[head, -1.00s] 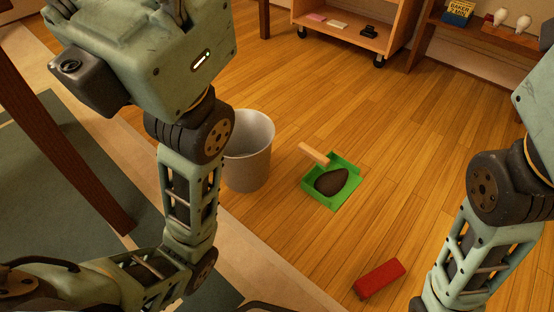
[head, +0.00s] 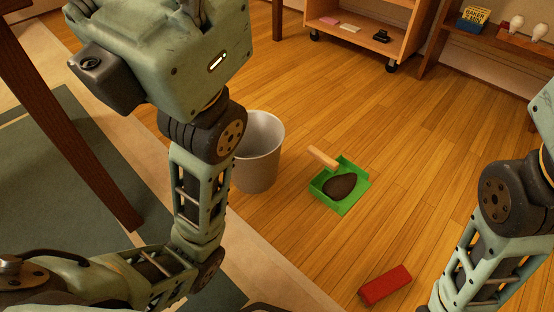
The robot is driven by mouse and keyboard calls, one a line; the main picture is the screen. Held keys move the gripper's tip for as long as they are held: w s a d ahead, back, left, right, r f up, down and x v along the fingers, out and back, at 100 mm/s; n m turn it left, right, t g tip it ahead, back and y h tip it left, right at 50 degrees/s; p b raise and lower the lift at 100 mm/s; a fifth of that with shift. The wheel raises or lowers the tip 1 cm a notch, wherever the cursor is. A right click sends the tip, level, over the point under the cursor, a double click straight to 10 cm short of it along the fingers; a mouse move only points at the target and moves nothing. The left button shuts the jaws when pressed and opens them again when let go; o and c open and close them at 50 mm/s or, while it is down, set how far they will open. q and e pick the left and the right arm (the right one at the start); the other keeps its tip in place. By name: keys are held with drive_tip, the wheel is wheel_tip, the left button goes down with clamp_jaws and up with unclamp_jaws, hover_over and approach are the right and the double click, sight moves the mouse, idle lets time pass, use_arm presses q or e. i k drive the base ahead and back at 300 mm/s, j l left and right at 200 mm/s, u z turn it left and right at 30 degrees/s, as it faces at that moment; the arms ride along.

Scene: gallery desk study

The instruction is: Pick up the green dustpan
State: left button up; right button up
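The green dustpan (head: 347,208) lies on the wooden floor near the middle of the head view. Its light wooden handle (head: 323,157) points toward the upper left. A dark brown oval lump (head: 341,186) lies in the pan. My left arm comes in from the left and stands left of the dustpan, apart from it. My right arm shows at the right edge. Neither gripper's fingers can be seen in the head view.
A grey bin (head: 259,155) stands just left of the dustpan. A red block-like object (head: 385,285) lies on the floor nearer me. A wooden cart (head: 363,36) and a low shelf (head: 497,37) stand at the back. A dark wooden leg (head: 77,130) is at left. Floor right of the dustpan is clear.

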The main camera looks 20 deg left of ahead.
sight(342, 182)
drive_tip(key=i+j+z, duration=0.1)
drive_tip(key=i+j, duration=0.95)
drive_tip(key=i, duration=0.1)
